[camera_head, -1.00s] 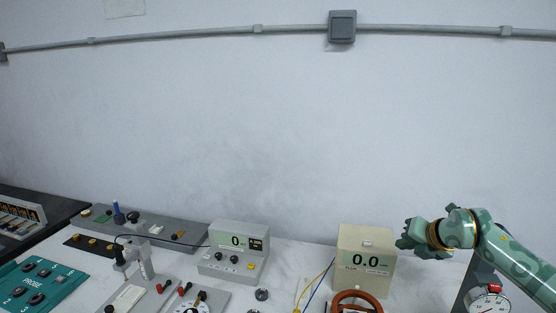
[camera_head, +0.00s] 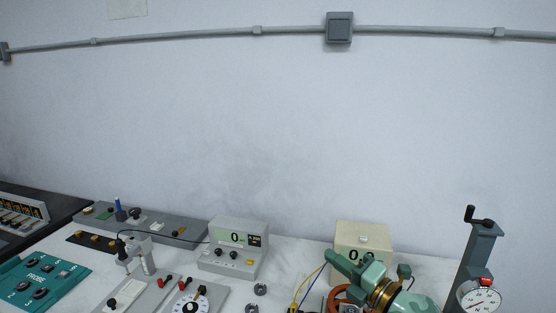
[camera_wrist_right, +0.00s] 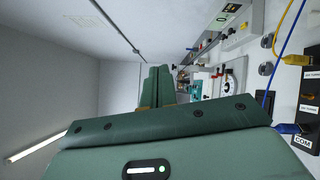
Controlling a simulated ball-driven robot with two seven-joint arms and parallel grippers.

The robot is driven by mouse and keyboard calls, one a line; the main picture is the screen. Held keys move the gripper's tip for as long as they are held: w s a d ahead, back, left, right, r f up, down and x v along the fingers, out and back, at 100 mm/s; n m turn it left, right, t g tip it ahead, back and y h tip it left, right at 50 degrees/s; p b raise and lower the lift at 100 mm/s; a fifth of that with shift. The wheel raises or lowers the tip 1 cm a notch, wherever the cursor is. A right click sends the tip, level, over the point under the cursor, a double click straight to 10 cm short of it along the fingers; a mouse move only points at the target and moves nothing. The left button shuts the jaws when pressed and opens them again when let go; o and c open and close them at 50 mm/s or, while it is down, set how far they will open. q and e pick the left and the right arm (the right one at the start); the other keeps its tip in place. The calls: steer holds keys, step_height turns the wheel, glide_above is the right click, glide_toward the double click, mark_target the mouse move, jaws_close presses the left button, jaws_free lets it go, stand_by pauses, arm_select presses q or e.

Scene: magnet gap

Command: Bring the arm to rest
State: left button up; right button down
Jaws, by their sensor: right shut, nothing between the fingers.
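My right gripper (camera_head: 345,265) is green with a brass-coloured ring behind it. In the head view it is low at the right, in front of the beige meter box (camera_head: 362,238) and over the brown ring-shaped part (camera_head: 349,296), partly hiding both. In the right wrist view its fingers (camera_wrist_right: 158,85) lie together with nothing between them. I cannot tell whether it touches the box or the ring. My left gripper is not in view.
A grey post with a crank (camera_head: 482,250) and a round dial gauge (camera_head: 481,299) stand to the right. A grey meter (camera_head: 236,247), a teal probe panel (camera_head: 42,280) and a dial panel (camera_head: 190,300) fill the left. Yellow and blue leads (camera_head: 308,284) run close to the gripper.

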steer(key=s+d+f+m+t+h, duration=0.1)
steer(key=s+d+f+m+h, duration=0.3)
steer(key=s+d+m+h, duration=0.45)
steer(key=s+d+f+m+h, duration=0.3)
steer(key=s+d+m+h, duration=0.15)
steer(key=m+h, duration=0.5)
steer(key=s+d+f+m+g, duration=0.1)
steer(key=s+f+g, duration=0.2)
steer(key=s, duration=0.3)
steer(key=s+d+f+m+g+y, duration=0.1)
steer(key=s+d+f+m+g, duration=0.15)
steer(key=s, duration=0.35)
steer(key=s+d+f+m+g, duration=0.1)
steer(key=s+f+g, duration=0.25)
steer(key=s, duration=0.25)
steer(key=s+a+f+g+y, duration=0.1)
steer(key=s+a+f+y, duration=0.1)
steer(key=f, duration=1)
steer(key=s+a+f+g+y, duration=0.1)
steer(key=s+a+f+g, duration=0.15)
steer(key=f, duration=1.05)
steer(key=s+f+m+g+y, duration=0.1)
steer(key=s+f+m+g, duration=0.1)
steer(key=s+f, duration=1.4)
steer(key=s+m, duration=0.1)
steer(key=s, duration=0.3)
steer(key=shift+s+f+y, duration=0.15)
steer(key=shift+f+y, duration=0.2)
steer(key=shift+y, duration=0.05)
steer(key=shift+a, duration=0.1)
